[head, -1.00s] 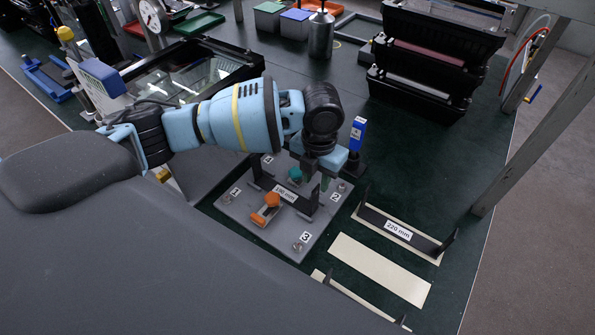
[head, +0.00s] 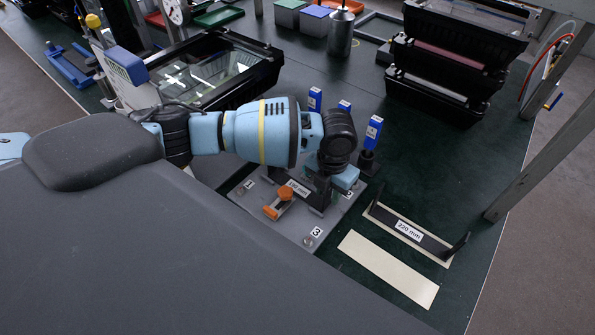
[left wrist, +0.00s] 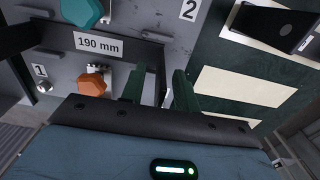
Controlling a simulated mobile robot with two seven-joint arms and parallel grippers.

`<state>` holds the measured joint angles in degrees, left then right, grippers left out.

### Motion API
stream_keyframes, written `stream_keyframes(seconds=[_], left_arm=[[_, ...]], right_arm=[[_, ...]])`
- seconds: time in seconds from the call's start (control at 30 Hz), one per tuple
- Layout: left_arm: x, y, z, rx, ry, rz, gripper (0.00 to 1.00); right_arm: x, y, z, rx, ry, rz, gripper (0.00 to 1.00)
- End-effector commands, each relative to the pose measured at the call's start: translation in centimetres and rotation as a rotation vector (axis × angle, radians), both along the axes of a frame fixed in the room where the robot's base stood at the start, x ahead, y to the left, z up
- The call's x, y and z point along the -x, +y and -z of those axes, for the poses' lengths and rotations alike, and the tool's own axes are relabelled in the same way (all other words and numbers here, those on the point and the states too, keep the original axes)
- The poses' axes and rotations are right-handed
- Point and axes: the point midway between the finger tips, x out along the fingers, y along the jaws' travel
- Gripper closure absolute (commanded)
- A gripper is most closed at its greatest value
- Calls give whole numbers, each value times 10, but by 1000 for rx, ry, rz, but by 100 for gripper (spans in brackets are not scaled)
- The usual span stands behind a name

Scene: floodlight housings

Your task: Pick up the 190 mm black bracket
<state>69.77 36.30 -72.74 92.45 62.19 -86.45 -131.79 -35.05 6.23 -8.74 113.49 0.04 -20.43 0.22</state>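The 190 mm black bracket (head: 318,201) sits on a grey fixture plate (head: 291,231), with its white label partly hidden by my left arm. In the left wrist view the bracket (left wrist: 56,37) runs across the upper left, and its label is readable. My left gripper (head: 333,189) is down at the bracket's right end. In the left wrist view the green fingers of that gripper (left wrist: 156,88) stand apart, with the bracket's end upright between them and a gap showing beside it. In the head view the fingertips are mostly hidden. My right gripper is not in view.
An orange clamp knob (head: 286,192) and a teal knob (left wrist: 82,11) stand close to the bracket. A 220 mm bracket (head: 409,231) lies right of the plate, beside an empty cream strip (head: 388,268). Blue-topped posts (head: 372,132) stand just behind the gripper.

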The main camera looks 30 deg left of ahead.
Motion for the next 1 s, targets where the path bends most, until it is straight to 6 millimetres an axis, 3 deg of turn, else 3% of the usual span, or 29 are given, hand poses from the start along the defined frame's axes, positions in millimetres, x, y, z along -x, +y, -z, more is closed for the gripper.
stream_keyframes(seconds=[0.1,0.37,0.63,1.0], left_arm=[[0,0,12,-1,1,-1,69],[0,0,15,-1,0,-1,69],[0,0,14,0,0,-1,100],[0,1,14,-1,-1,-1,100]], right_arm=[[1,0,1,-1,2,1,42],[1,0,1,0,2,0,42],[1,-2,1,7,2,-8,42],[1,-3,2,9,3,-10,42]])
